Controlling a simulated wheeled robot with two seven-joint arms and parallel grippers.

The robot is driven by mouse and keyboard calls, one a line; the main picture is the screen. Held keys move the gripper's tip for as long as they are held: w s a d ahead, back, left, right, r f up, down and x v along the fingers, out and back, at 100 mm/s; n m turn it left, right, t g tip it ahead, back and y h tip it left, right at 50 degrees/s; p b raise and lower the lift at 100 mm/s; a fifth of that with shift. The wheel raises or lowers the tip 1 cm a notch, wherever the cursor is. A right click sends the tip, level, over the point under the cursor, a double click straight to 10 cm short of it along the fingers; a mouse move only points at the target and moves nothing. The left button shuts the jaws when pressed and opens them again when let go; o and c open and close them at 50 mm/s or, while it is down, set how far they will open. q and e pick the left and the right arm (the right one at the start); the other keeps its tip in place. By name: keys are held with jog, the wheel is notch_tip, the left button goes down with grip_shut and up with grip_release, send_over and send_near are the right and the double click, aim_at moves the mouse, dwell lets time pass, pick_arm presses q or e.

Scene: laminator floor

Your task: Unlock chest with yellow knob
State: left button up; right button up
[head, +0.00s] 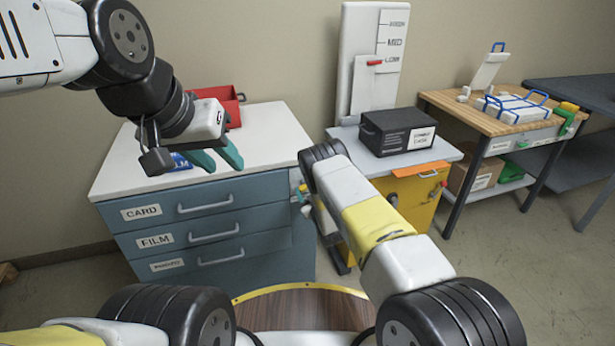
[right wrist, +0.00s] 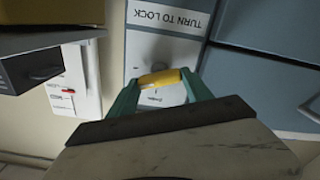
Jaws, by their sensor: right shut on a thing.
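The chest (head: 262,205) is a blue-grey cabinet with a white top and drawers labelled CARD, FILM and PHOTO. In the right wrist view, its light side panel (right wrist: 165,50) carries an upside-down "TURN TO LOCK" label. The yellow knob (right wrist: 160,78) is a bar lying crosswise, slightly tilted, in front of that panel. My right gripper (right wrist: 162,84) is shut on the knob, one teal finger at each end. In the head view my right arm mostly hides the knob and that gripper. My left gripper (head: 227,163) is open and empty above the chest top.
A red bin (head: 222,100) stands at the back of the chest top. To the right are a yellow cabinet (head: 418,200) with a black box (head: 398,132) on it, and a wooden workbench (head: 500,118). Open floor (head: 500,260) lies front right.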

jog(key=shift+a+f+n, duration=0.1)
jog(key=shift+n, duration=3.25)
jog(key=shift+a+f+n, duration=0.1)
jog(key=shift+n, duration=3.25)
jog(key=o, duration=1.4)
jog(key=shift+c, duration=0.2)
jog(key=shift+s+d, duration=0.1)
jog(key=shift+s, duration=0.05)
